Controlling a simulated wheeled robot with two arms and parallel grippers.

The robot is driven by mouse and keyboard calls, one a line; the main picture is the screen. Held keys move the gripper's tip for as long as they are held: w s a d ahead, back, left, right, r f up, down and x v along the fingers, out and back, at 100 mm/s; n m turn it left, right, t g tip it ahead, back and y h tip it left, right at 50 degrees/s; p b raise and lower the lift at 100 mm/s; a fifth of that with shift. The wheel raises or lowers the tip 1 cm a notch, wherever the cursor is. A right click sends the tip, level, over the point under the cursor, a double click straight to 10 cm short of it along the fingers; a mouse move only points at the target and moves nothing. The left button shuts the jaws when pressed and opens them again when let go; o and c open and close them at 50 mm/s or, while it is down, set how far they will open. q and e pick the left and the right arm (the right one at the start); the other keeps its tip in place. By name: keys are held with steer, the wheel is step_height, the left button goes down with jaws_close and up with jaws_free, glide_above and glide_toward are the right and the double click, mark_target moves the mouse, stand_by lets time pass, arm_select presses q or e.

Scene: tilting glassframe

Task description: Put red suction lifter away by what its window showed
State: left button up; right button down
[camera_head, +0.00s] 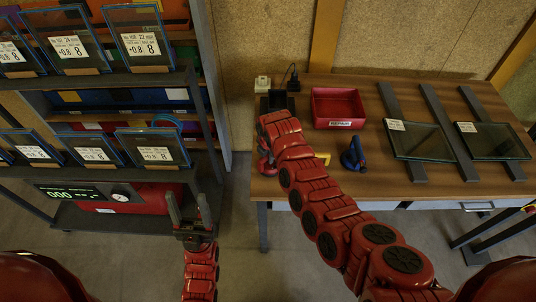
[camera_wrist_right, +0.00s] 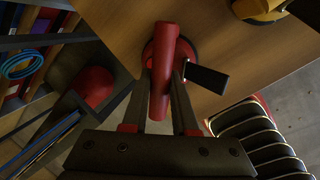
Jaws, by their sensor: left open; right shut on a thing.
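The red suction lifter (camera_wrist_right: 161,70) is between the fingers of my right gripper (camera_wrist_right: 164,92) in the right wrist view. The gripper is shut on its upright-looking red handle. Its round red cup shows behind the handle over the wooden table; I cannot tell whether it touches. No window reading is legible. In the head view, part of the lifter (camera_head: 266,166) shows at the table's left edge, and my right arm hides most of that gripper. My left gripper (camera_head: 189,211) is open and empty in front of the shelf. A red bin (camera_head: 338,106) with a white label stands on the table (camera_head: 352,177).
A blue lifter (camera_head: 354,155) and a partly hidden yellow one (camera_head: 323,158) stand near my right arm. A black dock (camera_head: 277,101) is behind it. Glass panes (camera_head: 422,143) lie on dark rails at right. The left shelf (camera_head: 110,78) holds several labelled panes and a gauge (camera_head: 120,196).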

steer(key=shift+f, duration=0.1)
steer(key=c, duration=0.7)
jaws_free()
